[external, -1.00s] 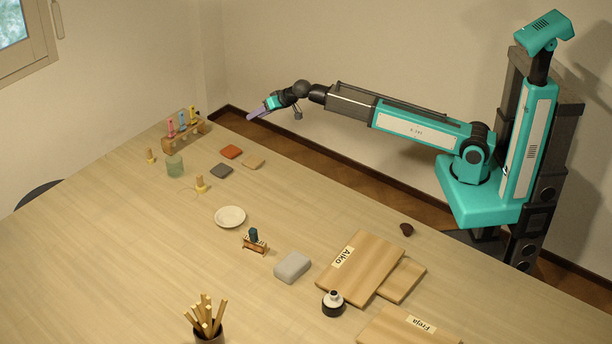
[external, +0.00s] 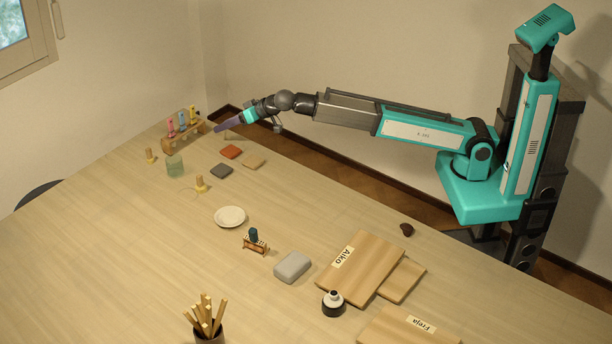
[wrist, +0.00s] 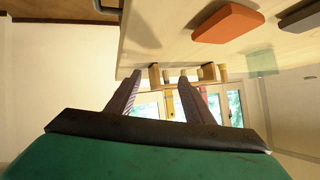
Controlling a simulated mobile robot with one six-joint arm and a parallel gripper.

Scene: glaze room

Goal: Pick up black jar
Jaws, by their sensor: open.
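The black jar (external: 333,304) stands upright on the table near the front right in the external view. It has a white upper part and a small black top. The jar does not show in the wrist view.
The wooden rack (external: 188,134) with coloured bottles is close to my gripper. Red (external: 231,152), grey (external: 221,170) and tan tiles lie nearby. The Aiko board (external: 366,262), grey block (external: 292,266) and Freja board (external: 405,328) surround the jar.

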